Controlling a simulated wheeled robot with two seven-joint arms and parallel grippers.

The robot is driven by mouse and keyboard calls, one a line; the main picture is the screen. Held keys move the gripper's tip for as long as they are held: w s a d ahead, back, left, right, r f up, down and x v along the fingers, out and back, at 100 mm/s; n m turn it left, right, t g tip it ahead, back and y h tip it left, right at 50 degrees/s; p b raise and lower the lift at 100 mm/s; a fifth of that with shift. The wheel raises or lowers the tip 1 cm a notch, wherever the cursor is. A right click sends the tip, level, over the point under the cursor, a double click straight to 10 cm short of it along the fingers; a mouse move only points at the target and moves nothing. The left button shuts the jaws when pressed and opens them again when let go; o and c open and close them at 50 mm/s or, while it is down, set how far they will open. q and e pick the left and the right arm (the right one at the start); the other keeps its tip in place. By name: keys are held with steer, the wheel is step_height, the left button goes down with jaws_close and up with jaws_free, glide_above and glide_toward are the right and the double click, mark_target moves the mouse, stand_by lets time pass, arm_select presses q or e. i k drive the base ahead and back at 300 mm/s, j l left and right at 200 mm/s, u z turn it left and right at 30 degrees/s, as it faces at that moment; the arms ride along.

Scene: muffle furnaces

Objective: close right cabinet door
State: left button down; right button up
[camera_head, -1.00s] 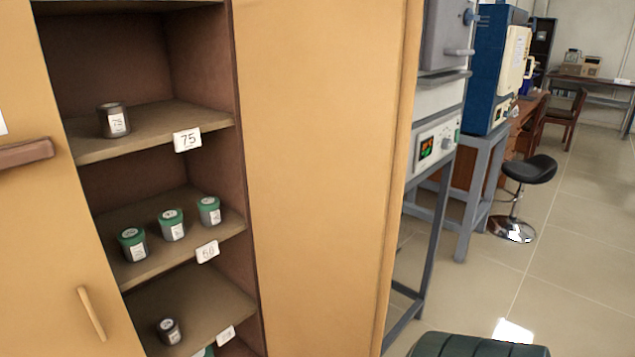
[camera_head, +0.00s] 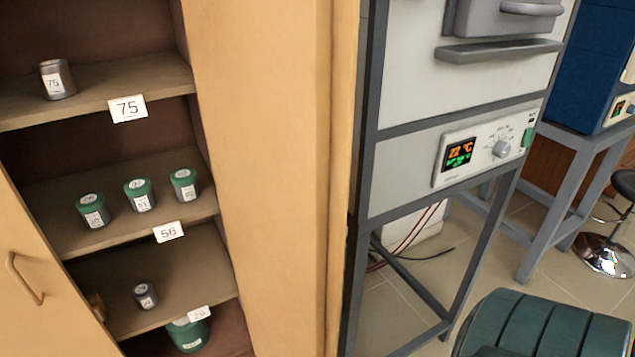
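A tan cabinet stands open at the left, with dark brown shelves (camera_head: 95,180) inside. The left door (camera_head: 28,300) shows at the lower left edge with a small curved handle (camera_head: 26,280). A tall plain tan panel (camera_head: 262,180) to the right of the shelves appears to be the right cabinet door standing open; no handle shows on it, and its top and bottom lie outside the view. Neither of my grippers is in view.
Jars (camera_head: 140,196) stand on the numbered shelves. A grey furnace (camera_head: 460,80) on a metal frame stands close to the right of the tan panel. A dark green ribbed seat (camera_head: 550,328) is at the lower right, with a black stool (camera_head: 610,225) farther right.

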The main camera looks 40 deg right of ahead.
mark_target(275, 81)
steer(key=k+l, duration=0.1)
steer(key=l, duration=0.45)
steer(key=k+l, duration=0.1)
steer(key=l, duration=0.45)
steer(key=k+l, duration=0.1)
steer(key=l, duration=0.45)
